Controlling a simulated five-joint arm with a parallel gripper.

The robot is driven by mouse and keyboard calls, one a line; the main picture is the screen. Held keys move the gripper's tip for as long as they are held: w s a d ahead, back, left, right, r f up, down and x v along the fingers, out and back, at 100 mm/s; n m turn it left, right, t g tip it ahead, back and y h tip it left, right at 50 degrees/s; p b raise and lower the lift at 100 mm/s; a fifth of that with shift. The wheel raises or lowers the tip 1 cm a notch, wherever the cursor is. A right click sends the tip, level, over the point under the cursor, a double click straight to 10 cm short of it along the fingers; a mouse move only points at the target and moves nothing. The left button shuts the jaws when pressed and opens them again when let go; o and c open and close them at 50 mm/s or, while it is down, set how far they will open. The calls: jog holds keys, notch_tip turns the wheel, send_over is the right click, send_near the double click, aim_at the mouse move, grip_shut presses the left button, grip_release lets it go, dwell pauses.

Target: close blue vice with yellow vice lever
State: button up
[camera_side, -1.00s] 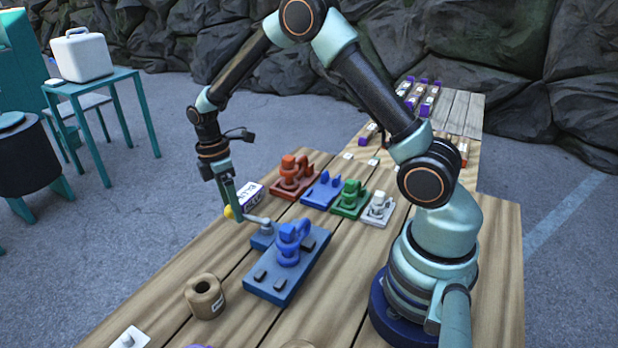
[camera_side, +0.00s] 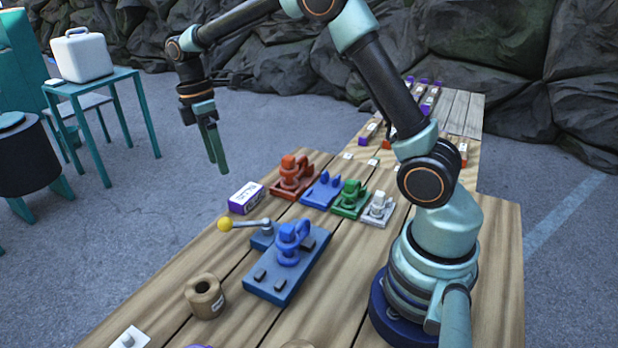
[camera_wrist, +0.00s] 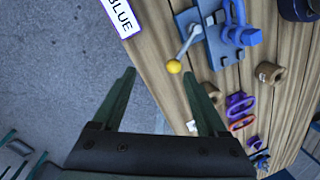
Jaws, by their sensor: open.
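The blue vice (camera_side: 287,265) stands on the wooden table, with a blue clamp piece on its plate. Its grey lever with a yellow ball end (camera_side: 225,224) points out to the left in the side view. In the wrist view, the vice (camera_wrist: 228,38) is at the top right and the yellow ball (camera_wrist: 174,67) lies beyond the right fingertip. My gripper (camera_side: 217,168) hangs in the air above and behind the lever, clear of it, with nothing between its fingers. In the wrist view my gripper (camera_wrist: 158,75) has its two fingers spread apart.
A white and purple box labelled BLUE (camera_side: 246,197) lies behind the lever. Red (camera_side: 293,178), blue, green and white fixtures stand in a row behind the vice. A tan reel (camera_side: 205,296) stands in front. Bare table lies left of the vice.

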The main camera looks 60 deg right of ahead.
jog(key=shift+a, duration=0.1)
jog(key=n, duration=0.6)
send_near(224, 218)
jog(key=f, duration=0.3)
jog(key=s+f, duration=0.1)
jog(key=f, duration=0.5)
jog(key=shift+s+a+f, duration=0.2)
jog(key=shift+s+f, duration=0.2)
grip_shut()
jog(key=shift+w+d+r, duration=0.1)
jog(key=shift+d, duration=0.05)
dwell(0.7)
